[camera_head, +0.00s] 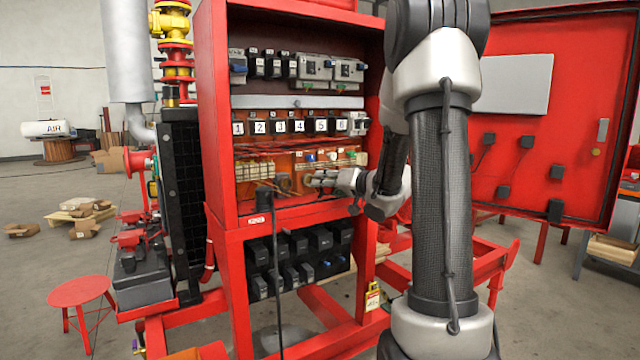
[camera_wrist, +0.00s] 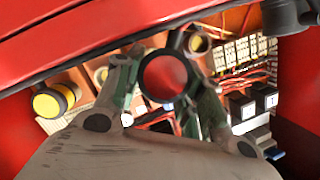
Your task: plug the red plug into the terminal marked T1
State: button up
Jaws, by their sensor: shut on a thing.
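My gripper (camera_head: 308,181) reaches into the lower bay of the red cabinet from the right. In the wrist view its two fingers (camera_wrist: 164,88) are closed around a round piece with a dark rim and red middle, which I take as the red plug (camera_wrist: 166,76). The plug is seen nearly end-on and stands apart from the back panel. In the head view it is small and dark at the fingertips. Round fittings show on the orange panel: a yellow one (camera_wrist: 54,99) at left and a darker one (camera_wrist: 198,43) behind the plug. No T1 mark is readable in either view.
The red cabinet frame (camera_wrist: 95,32) crosses close above the gripper in the wrist view. A black connector (camera_head: 265,197) with a hanging cable is at the bay's front left. Terminal blocks (camera_wrist: 236,54) and wires lie right of the plug. The open red door (camera_head: 560,130) stands at right.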

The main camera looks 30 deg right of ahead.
jog(key=shift+s+f+m+g+y, duration=0.15)
jog(key=shift+s+m+g+y, duration=0.25)
jog(key=shift+s+m, duration=0.5)
jog(key=shift+w, duration=2.55)
jog(key=shift+w+a, duration=0.1)
jog(key=shift+w, duration=1.65)
jog(key=o, duration=1.2)
jog(key=v, duration=1.2)
jog(key=shift+a, duration=0.1)
